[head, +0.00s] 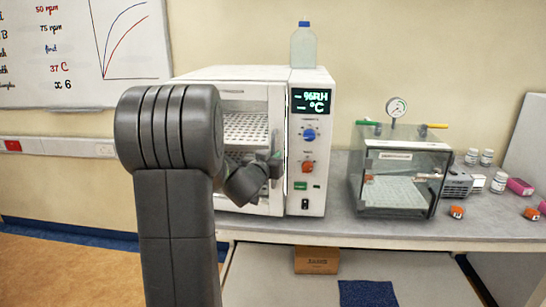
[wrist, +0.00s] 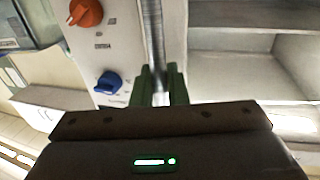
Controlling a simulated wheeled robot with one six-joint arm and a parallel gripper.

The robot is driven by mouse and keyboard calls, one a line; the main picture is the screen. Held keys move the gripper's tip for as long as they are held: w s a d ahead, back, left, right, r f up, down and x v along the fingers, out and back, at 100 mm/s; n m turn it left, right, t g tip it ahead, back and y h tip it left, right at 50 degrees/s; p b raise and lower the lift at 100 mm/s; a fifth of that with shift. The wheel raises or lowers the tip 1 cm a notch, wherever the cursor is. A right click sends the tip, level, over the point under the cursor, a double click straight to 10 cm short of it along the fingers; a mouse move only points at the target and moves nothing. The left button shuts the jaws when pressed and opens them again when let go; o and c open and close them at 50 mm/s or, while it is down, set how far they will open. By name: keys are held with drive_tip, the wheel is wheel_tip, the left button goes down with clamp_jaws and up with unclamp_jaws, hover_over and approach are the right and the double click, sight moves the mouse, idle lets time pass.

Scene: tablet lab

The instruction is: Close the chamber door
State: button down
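The white chamber (head: 250,74) stands on the bench in the head view, with a lit display and knobs on its right panel. Perforated shelves show inside through its front. A white upright frame part (head: 276,120), which looks like the door's edge, runs beside the panel; how far the door stands open I cannot tell. My gripper (head: 274,166) is at this edge, partly hidden by my arm. In the wrist view, its green fingers (wrist: 160,85) stand close on both sides of a vertical metal strip (wrist: 153,40). Whether they pinch it is unclear.
A clear box with a gauge (head: 398,180) stands right of the chamber. Small vials (head: 487,158) and orange-capped items (head: 457,212) lie farther right. A bottle (head: 303,48) stands on the chamber. A cardboard box (head: 316,261) sits below the bench (head: 350,230).

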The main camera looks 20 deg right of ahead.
drive_tip(key=shift+w+d+r+n+t+y+b, duration=0.25)
drive_tip(key=shift+w+d+n+t+y+b, duration=0.3)
drive_tip(key=shift+w+d+b, duration=0.5)
drive_tip(key=c, duration=1.8)
unclamp_jaws()
drive_tip(key=shift+a, duration=0.1)
drive_tip(key=shift+o, duration=1.4)
drive_tip(key=shift+w+d+f, duration=0.15)
drive_tip(key=shift+d+f, duration=0.05)
drive_tip(key=shift+a, duration=0.1)
drive_tip(key=b+v, duration=0.1)
drive_tip(key=v, duration=1.3)
drive_tip(key=shift+b, duration=0.35)
